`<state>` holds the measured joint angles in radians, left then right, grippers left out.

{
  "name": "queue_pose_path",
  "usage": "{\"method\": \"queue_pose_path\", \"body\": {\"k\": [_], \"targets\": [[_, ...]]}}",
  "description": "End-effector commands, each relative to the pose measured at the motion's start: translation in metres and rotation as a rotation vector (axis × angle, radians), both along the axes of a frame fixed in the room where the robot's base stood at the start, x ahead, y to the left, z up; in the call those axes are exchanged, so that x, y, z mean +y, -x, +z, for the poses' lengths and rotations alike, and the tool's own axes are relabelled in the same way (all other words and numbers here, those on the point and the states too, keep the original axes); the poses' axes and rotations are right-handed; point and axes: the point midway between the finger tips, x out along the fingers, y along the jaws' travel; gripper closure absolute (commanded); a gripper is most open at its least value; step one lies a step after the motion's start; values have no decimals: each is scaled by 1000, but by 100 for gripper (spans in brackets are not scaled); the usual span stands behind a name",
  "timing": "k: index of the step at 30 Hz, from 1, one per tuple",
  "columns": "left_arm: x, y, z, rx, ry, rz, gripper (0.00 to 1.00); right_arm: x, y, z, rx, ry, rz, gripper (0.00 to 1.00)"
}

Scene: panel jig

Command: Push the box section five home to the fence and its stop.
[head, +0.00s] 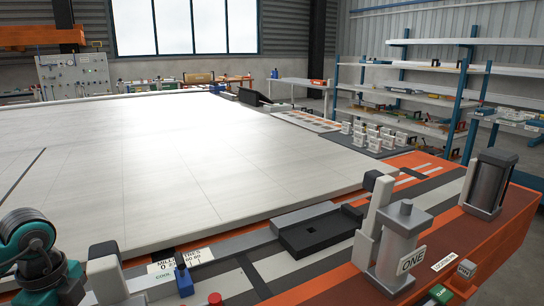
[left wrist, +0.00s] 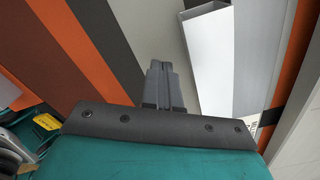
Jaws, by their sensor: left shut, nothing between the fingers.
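A pale, straight-sided length that looks like the box section (left wrist: 215,60) lies right of my left gripper (left wrist: 159,68) in the left wrist view. Its upper end shows a dark edge, and its lower part runs behind my gripper body. No number is readable on it. My left gripper is shut and empty, with its fingertips beside the pale length; I cannot tell whether they touch it. In the head view only part of my left arm shows at the lower left. A grey rail (head: 307,213), possibly the fence, runs along the panel's front edge. I cannot identify the stop with certainty. My right gripper is out of view.
A large pale panel (head: 150,165) covers the table. A black block (head: 315,232), grey clamp posts (head: 398,240) marked ONE and a red button (head: 215,299) stand along the front. Orange and dark strips (left wrist: 65,45) lie left of my gripper.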

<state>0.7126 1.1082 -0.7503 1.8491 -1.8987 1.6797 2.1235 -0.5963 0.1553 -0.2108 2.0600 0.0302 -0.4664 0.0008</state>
Motion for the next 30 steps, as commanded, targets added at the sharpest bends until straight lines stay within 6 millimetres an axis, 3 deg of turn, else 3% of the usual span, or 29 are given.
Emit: {"method": "queue_pose_path", "body": {"k": [30], "targets": [[10,-19,0,-1,-1,0,100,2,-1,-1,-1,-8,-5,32]]}}
